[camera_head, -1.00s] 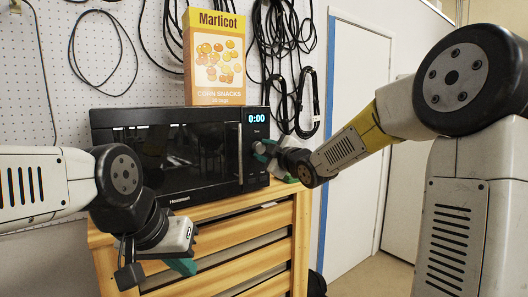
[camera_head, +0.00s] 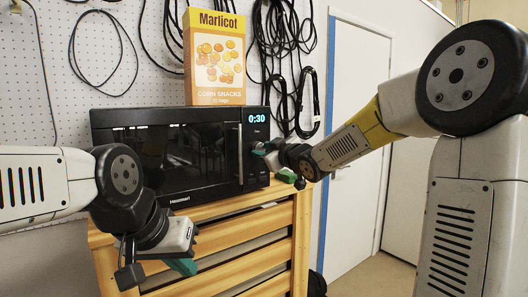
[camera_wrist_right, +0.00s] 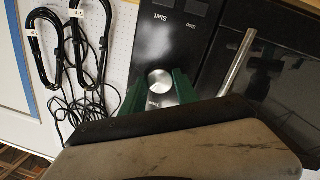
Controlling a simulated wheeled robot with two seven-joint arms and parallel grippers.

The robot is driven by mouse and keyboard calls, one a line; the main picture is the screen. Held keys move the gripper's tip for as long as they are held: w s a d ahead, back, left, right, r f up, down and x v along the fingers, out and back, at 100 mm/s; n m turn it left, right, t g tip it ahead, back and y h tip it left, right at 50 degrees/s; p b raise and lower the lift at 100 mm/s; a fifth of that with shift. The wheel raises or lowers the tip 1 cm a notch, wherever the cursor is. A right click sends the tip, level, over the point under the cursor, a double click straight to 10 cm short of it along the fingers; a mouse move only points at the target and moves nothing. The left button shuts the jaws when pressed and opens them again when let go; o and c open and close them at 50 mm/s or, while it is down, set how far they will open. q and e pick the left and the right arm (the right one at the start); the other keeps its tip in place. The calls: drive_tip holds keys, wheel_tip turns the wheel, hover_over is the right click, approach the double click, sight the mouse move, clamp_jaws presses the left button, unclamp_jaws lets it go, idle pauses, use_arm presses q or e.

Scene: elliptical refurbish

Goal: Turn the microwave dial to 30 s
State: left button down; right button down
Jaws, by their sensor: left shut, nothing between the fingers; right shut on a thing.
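The black microwave (camera_head: 120,117) stands on a wooden slatted cabinet, and its display (camera_head: 257,118) reads 0:30. My right gripper (camera_head: 258,150) is at the panel below the display. In the right wrist view its green fingers (camera_wrist_right: 160,92) are on either side of the dial, shut on it. My left gripper (camera_head: 182,265) is shut and empty, low in front of the cabinet at the left.
A Marlicot corn snacks box (camera_head: 215,60) stands on top of the microwave. The wooden cabinet (camera_head: 230,236) is below it. Black cables (camera_head: 283,45) hang on the pegboard behind. A white door (camera_head: 355,180) is at the right.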

idle(0.4)
drive_tip(key=c, duration=0.9)
unclamp_jaws()
drive_tip(key=shift+v, duration=3.9)
drive_tip(key=shift+d, duration=0.1)
drive_tip(key=s+d+f+m+g+h, duration=0.2)
drive_tip(key=s+d+f+m+h, duration=0.15)
drive_tip(key=s+d, duration=0.25)
drive_tip(key=s+d+f+m+g+h, duration=0.1)
drive_tip(key=s+d+f+m+h, duration=0.25)
drive_tip(key=s+d+m, duration=0.2)
drive_tip(key=s+f+g, duration=0.2)
drive_tip(key=s, duration=0.3)
drive_tip(key=s+a+f+m+g, duration=0.1)
drive_tip(key=s+f+g, duration=0.1)
drive_tip(key=s, duration=0.4)
drive_tip(key=s+f+g, duration=0.1)
drive_tip(key=s+f, duration=0.2)
drive_tip(key=s, duration=0.3)
drive_tip(key=shift+s+a+f+m+g+y, duration=0.1)
drive_tip(key=shift+a+f+m+g+y, duration=0.2)
drive_tip(key=shift+f+m+g, duration=0.1)
